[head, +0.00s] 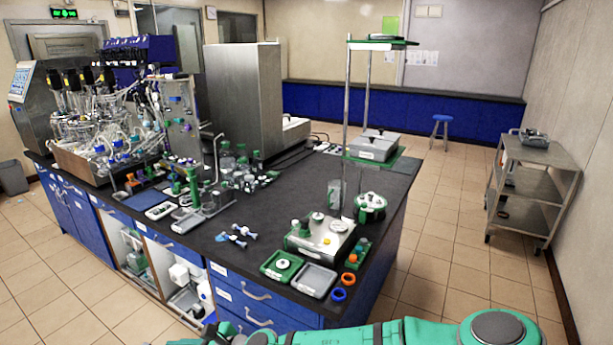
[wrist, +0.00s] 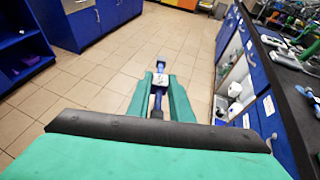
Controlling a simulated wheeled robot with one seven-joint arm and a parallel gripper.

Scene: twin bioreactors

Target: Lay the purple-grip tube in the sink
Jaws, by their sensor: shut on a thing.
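In the wrist view my gripper (wrist: 160,84) is shut on a slim tube (wrist: 160,78) with blue-purple and white parts, which I take for the purple-grip tube. It sticks out beyond the fingertips, over the floor beside the bench. In the head view my arm crosses the bottom edge, and I cannot make out the held tube there. A gooseneck tap (head: 216,150) rises at the left middle of the dark bench (head: 285,195). I cannot make out a sink basin clearly.
Similar blue-purple and white pieces (head: 232,236) lie on the bench. A steel device (head: 320,241), a grey tray (head: 314,280) and a green tray (head: 282,266) stand at its near right. Glassware crowds its left part. A cart (head: 533,178) stands right. The tiled floor between is free.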

